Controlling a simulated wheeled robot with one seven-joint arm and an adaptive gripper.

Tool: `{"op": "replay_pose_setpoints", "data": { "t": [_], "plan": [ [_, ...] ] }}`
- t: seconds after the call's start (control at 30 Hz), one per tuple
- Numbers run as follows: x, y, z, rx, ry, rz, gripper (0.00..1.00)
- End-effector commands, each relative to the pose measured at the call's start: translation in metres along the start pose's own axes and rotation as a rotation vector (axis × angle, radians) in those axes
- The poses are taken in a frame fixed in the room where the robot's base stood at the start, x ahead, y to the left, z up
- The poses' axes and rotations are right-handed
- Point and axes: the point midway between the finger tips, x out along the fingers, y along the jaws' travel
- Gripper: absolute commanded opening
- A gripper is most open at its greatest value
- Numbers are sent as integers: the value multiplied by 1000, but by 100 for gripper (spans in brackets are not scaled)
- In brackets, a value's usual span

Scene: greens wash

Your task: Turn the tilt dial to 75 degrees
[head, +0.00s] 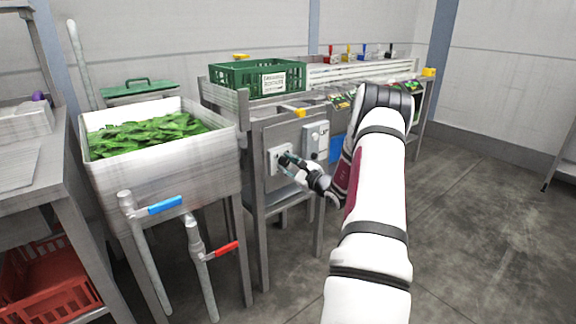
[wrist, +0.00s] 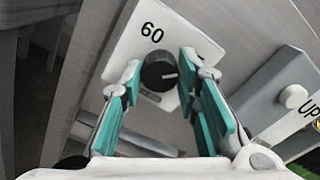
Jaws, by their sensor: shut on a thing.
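The tilt dial (wrist: 157,73) is a round black knob on a white plate (wrist: 124,58) on the grey machine front. A short pale mark on the knob points to the right in the wrist view. Other numbers are hidden or out of view. My gripper (wrist: 161,75) has its teal-padded fingers on either side of the knob, shut on it. In the head view my gripper (head: 287,160) reaches the white plate (head: 273,159), and the knob is hidden there.
Right of the dial is a grey box (wrist: 262,98) with a pale button and "Up" lettering. A sink of greens (head: 165,165) stands to the left, with blue (head: 165,205) and red (head: 227,248) valve handles below. A green crate (head: 230,78) sits above.

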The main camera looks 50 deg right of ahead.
Motion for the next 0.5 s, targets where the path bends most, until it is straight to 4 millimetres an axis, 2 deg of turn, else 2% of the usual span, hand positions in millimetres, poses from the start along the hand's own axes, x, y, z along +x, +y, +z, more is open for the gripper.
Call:
{"op": "replay_pose_setpoints", "data": {
  "t": [0.03,0.07,0.13,0.5],
  "plan": [
    [-1,1,-2,3,3,2,1],
    [-1,1,-2,3,3,2,34],
    [-1,1,-2,2,3,2,50],
    [-3,0,-1,0,2,0,50]
  ]
}}
